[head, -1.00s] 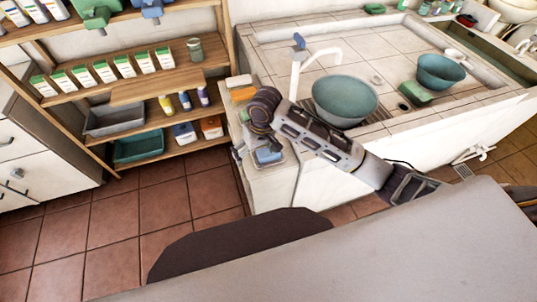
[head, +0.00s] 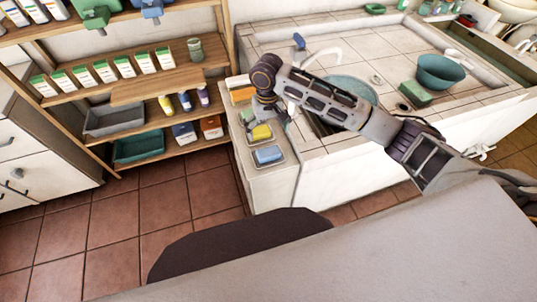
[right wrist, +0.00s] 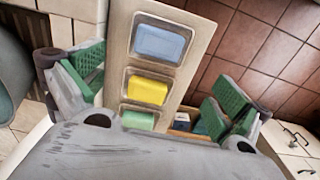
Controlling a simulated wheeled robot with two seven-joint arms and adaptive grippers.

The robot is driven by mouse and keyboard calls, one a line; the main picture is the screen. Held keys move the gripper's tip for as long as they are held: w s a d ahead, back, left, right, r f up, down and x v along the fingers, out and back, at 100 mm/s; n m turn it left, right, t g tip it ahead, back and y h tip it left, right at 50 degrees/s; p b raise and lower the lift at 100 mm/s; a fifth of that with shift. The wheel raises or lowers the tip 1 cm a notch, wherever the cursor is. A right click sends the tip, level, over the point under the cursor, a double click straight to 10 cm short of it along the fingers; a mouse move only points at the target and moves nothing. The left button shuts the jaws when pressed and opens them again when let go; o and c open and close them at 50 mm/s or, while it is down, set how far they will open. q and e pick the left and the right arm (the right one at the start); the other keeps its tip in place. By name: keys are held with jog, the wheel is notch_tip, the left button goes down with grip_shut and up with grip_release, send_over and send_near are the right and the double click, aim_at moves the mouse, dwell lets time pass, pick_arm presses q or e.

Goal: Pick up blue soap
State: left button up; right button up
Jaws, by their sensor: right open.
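The blue soap (head: 268,155) lies in a shallow dish at the near end of a narrow pale ledge beside the washbasin. In the right wrist view the blue soap (right wrist: 158,42) is at the top, beyond the fingertips. A yellow soap (head: 262,132) lies in the dish behind it and also shows in the right wrist view (right wrist: 147,90); a green soap (right wrist: 137,120) is partly hidden by my gripper body. My right gripper (head: 268,117) is open and empty above the ledge, farther back than the blue soap. My left gripper is not in view.
A tap and a teal bowl (head: 350,90) stand in the tiled basin (head: 375,40), partly behind my right arm. Another teal bowl (head: 440,72) and a green block (head: 415,94) are farther right. A wooden shelf (head: 150,82) with boxes and bottles stands left. The tiled floor is clear.

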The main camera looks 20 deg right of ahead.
aim_at(269, 152)
notch_tip(269, 152, down, 9)
jog(key=shift+r, duration=0.2)
jog(key=shift+f, duration=0.35)
jog(key=f, duration=0.3)
jog(key=shift+s+d+f, duration=0.15)
jog(key=shift+d+f, duration=0.05)
jog(key=shift+f, duration=0.05)
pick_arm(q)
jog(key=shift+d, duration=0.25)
pick_arm(e)
jog(key=shift+f, duration=0.5)
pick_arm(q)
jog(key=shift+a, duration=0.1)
